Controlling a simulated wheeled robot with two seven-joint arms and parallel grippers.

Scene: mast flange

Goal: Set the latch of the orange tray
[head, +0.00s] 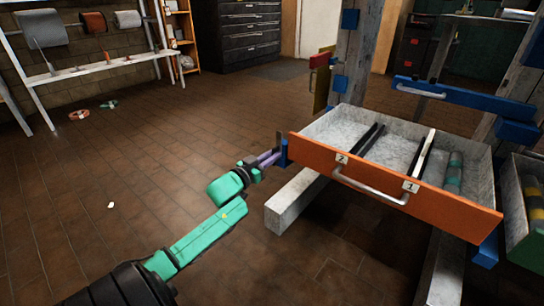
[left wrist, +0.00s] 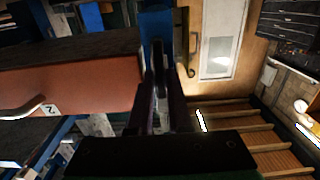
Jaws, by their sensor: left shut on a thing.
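The orange tray (head: 300,148) stands open on the mast frame, with a pale grey inside and a silver handle (head: 370,192) on its front. Its orange front also fills the left of the left wrist view (left wrist: 75,95). A blue bracket (head: 283,152) sits at the left end of the front; it shows at the top of the left wrist view (left wrist: 155,24). My left gripper (head: 275,158) is at this end, shut on a dark, narrow latch lever (left wrist: 157,62) beside the bracket. The fingers hide part of the lever. My right gripper is not in view.
In the tray lie black bars (head: 370,140), a white strip (head: 427,150) and a green cylinder (head: 454,170). A green tray (head: 522,235) stands at the right. The tiled floor at the left is mostly free.

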